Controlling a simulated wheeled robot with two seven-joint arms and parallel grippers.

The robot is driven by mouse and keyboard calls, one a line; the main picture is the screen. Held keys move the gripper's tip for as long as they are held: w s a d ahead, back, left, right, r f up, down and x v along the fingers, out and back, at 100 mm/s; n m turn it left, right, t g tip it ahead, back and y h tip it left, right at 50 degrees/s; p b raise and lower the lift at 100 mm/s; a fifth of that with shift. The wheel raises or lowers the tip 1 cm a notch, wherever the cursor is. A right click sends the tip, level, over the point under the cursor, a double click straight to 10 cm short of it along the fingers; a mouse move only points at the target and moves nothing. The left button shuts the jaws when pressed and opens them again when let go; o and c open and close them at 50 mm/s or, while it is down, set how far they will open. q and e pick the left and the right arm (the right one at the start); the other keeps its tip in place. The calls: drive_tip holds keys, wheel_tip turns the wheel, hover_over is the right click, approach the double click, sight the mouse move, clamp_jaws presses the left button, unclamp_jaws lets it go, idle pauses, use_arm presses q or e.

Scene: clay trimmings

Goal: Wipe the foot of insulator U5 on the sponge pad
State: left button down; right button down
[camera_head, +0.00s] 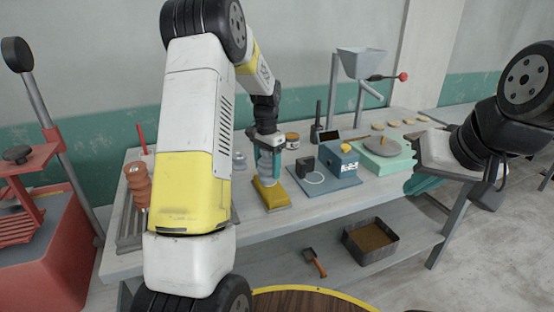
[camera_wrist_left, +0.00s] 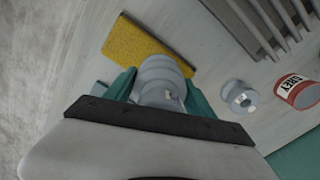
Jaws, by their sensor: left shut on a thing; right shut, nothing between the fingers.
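My left gripper (camera_head: 268,163) is shut on a grey ribbed insulator (camera_wrist_left: 163,75). In the head view, the insulator (camera_head: 267,180) points down at the yellow sponge pad (camera_head: 272,197), with its lower end at or just over the pad. I cannot tell whether it touches. In the left wrist view, the insulator overlaps the edge of the sponge pad (camera_wrist_left: 140,48). No U5 marking is readable. My right gripper (camera_head: 428,183) is shut and empty, at the right end of the table, away from the pad.
A brown ribbed insulator (camera_head: 138,184) stands on the left rack. A small grey insulator (camera_wrist_left: 238,96) and a labelled can (camera_wrist_left: 297,91) are near my left gripper.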

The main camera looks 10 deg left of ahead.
use_arm(q)
drive_tip(key=shift+s+d, duration=0.6)
drive_tip(key=shift+s, duration=0.25)
drive_tip(key=shift+s+d, duration=0.6)
drive_tip(key=shift+s, duration=0.3)
drive_tip(key=shift+s+d, duration=0.6)
drive_tip(key=shift+s, duration=0.25)
drive_tip(key=shift+w+a, duration=0.75)
drive_tip(key=shift+w, duration=0.35)
drive_tip(key=shift+w+a, duration=0.8)
drive_tip(key=shift+w, duration=0.35)
drive_tip(key=shift+w+a, duration=0.75)
drive_tip(key=shift+w, duration=0.35)
drive_tip(key=shift+r, duration=0.1)
drive_tip(key=shift+r, duration=3.45)
